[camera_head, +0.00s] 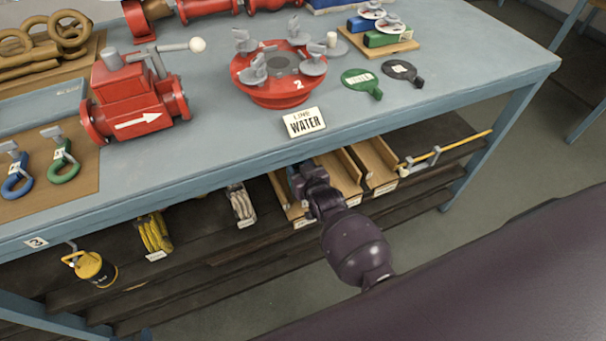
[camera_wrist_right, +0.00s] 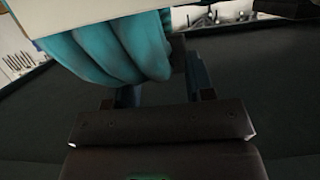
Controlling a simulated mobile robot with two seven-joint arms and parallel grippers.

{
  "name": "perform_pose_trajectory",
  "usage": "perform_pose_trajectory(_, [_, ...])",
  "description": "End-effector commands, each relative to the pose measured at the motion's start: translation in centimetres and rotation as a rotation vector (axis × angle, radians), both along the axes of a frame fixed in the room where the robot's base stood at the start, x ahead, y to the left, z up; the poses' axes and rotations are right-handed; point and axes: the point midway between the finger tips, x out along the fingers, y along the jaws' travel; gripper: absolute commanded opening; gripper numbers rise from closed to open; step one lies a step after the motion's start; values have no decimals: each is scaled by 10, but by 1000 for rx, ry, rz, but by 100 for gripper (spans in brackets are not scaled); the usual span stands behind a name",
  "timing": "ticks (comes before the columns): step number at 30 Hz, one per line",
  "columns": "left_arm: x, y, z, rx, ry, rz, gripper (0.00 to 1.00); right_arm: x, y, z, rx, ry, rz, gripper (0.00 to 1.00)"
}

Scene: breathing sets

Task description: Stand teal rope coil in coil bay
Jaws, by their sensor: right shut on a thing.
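The teal rope coil (camera_wrist_right: 112,48) fills the upper part of the right wrist view, its thick strands between my fingers under a pale board or tag. In the head view only a small dark teal bit of it (camera_head: 294,178) shows beside my right gripper (camera_head: 302,174). That gripper is shut on the coil, at the front of the wooden bays on the shelf below the table. The bays have upright wooden dividers (camera_head: 348,178); the left one is partly hidden by my gripper. I cannot read their labels or tell whether the coil touches the bay floor. My left gripper is not in view.
The table's front edge (camera_head: 200,177) overhangs the shelf close above my gripper. White rope (camera_head: 241,204) and yellow rope (camera_head: 154,233) lie left on the shelf. A yellow rod (camera_head: 450,146) is at the right. A red valve (camera_head: 135,100) and a red round manifold (camera_head: 275,88) stand on top.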

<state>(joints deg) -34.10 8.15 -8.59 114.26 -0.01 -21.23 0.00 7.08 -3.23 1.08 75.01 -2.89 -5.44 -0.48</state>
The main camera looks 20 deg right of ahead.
Motion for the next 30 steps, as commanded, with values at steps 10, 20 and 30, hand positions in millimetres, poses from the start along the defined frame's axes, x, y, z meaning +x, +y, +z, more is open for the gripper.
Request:
perform_pose_trajectory(10, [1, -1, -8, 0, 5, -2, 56, 23, 1, -3, 0, -2, 1, 0])
perform_pose_trajectory(20, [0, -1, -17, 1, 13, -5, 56, 44, 1, -5, 0, -1, 0, 0])
perform_pose_trajectory(30, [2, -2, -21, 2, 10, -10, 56, 65, 3, -7, -1, -2, 1, 0])
